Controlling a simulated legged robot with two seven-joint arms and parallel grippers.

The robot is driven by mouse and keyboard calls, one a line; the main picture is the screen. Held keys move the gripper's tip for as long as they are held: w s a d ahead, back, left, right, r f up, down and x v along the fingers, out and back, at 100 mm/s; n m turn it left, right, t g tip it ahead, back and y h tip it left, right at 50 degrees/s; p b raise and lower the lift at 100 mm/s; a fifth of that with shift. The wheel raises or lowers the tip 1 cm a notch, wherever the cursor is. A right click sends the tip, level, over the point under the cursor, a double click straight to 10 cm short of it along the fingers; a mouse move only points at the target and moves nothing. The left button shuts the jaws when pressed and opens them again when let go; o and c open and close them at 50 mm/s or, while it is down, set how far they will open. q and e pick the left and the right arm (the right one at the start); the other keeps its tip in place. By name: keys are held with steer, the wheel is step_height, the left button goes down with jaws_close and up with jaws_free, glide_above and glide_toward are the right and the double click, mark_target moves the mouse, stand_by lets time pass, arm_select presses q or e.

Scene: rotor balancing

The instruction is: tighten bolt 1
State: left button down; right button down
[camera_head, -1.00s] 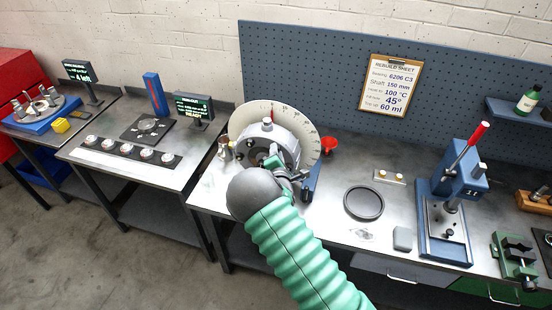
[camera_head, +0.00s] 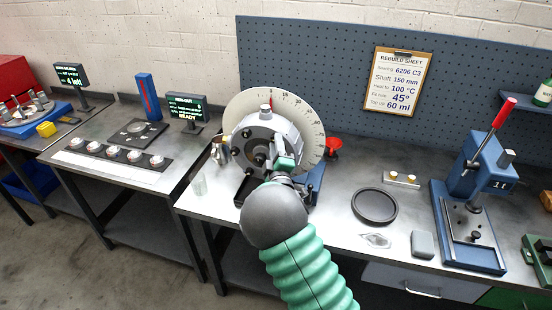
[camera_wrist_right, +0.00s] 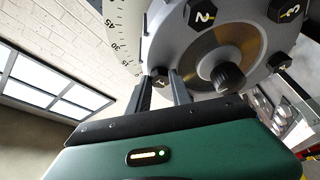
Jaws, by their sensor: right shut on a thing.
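The grey round rotor housing (camera_head: 262,135) stands in front of a white angle dial (camera_head: 305,115) on the bench, with dark bolts on its face. In the right wrist view the housing (camera_wrist_right: 165,40) shows bolts marked 2 (camera_wrist_right: 202,14) and 3 (camera_wrist_right: 288,10), and a dark centre knob (camera_wrist_right: 228,78). My right gripper (camera_head: 284,165) is at the right side of the housing face. In the wrist view its two fingers (camera_wrist_right: 167,82) are shut on a dark bolt head (camera_wrist_right: 159,72), whose number I cannot read clearly. My left gripper is out of view.
A red funnel (camera_head: 333,147) stands close right of the dial. A dark ring (camera_head: 374,206), a grey block (camera_head: 422,244) and a blue press (camera_head: 470,215) are farther right. A readout screen (camera_head: 187,112) stands left. Bare bench lies between housing and ring.

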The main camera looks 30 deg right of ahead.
steer(key=shift+w+a+f+m+g+h+b, duration=0.25)
steer(key=shift+m+g+h+b, duration=1.1)
steer(key=shift+m+b, duration=2.45)
steer(key=shift+w+a+f+m+g+h+b, duration=0.2)
steer(key=shift+m+g+h+b, duration=0.7)
steer(key=shift+m+h+b, duration=2.7)
steer(key=shift+w+a+f+m+g+y+b, duration=0.2)
steer(key=shift+m+g+b, duration=1.55)
steer(key=shift+m, duration=3.95)
steer(key=shift+t+b, duration=0.6)
steer(key=c, duration=1.5)
jaws_free()
steer(key=o, duration=0.3)
steer(key=shift+w+r, duration=0.1)
steer(key=shift+w, duration=0.05)
steer(key=shift+o, duration=0.2)
steer(key=shift+r, duration=0.1)
